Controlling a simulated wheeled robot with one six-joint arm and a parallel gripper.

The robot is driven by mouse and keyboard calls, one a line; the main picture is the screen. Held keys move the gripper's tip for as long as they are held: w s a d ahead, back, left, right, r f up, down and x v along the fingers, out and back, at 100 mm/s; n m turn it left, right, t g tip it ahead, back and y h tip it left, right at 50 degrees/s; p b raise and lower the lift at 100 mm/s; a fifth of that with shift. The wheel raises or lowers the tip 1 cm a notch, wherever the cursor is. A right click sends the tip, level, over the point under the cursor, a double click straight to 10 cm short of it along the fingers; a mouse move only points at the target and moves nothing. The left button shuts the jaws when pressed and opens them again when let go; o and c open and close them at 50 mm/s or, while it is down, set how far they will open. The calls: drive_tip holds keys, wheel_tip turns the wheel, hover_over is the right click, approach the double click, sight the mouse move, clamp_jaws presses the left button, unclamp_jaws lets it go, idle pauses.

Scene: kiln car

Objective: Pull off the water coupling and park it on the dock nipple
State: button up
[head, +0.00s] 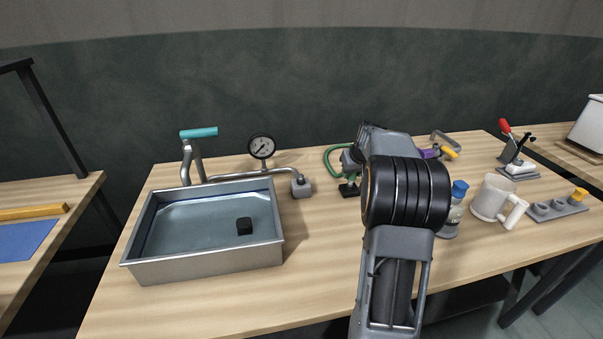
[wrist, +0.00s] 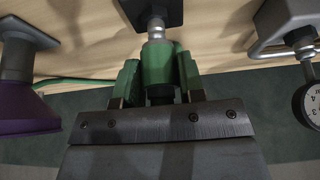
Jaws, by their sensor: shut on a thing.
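My gripper (wrist: 157,97) is shut on the green water coupling (wrist: 157,58) in the wrist view, with a finger on each side of its green body. A silver metal nipple (wrist: 156,25) shows between the coupling and a dark block (wrist: 155,7) on the table. The coupling is in line with this nipple; I cannot tell whether it is seated on it. In the head view the dark block (head: 348,189) stands behind my arm, which hides most of the gripper and coupling. A green hose (head: 334,158) curves left of them; it also shows in the wrist view (wrist: 70,83).
Left are a metal basin (head: 207,264) of water, a pressure gauge (head: 261,147) and a grey block (head: 301,188) on a pipe. A purple object (head: 429,153) is close on the right. Right also are a blue-capped bottle (head: 457,196) and a mug (head: 492,200).

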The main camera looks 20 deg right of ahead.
drive_tip(key=shift+f+b, duration=0.95)
drive_tip(key=shift+f, duration=0.3)
drive_tip(key=o, duration=1.2)
drive_tip(key=shift+r, duration=0.1)
drive_tip(key=p+v, duration=0.3)
drive_tip(key=v, duration=0.4)
drive_tip(key=shift+s+r+p, duration=0.2)
drive_tip(key=shift+r+p, duration=0.1)
drive_tip(key=shift+r, duration=0.1)
idle(0.8)
idle(0.5)
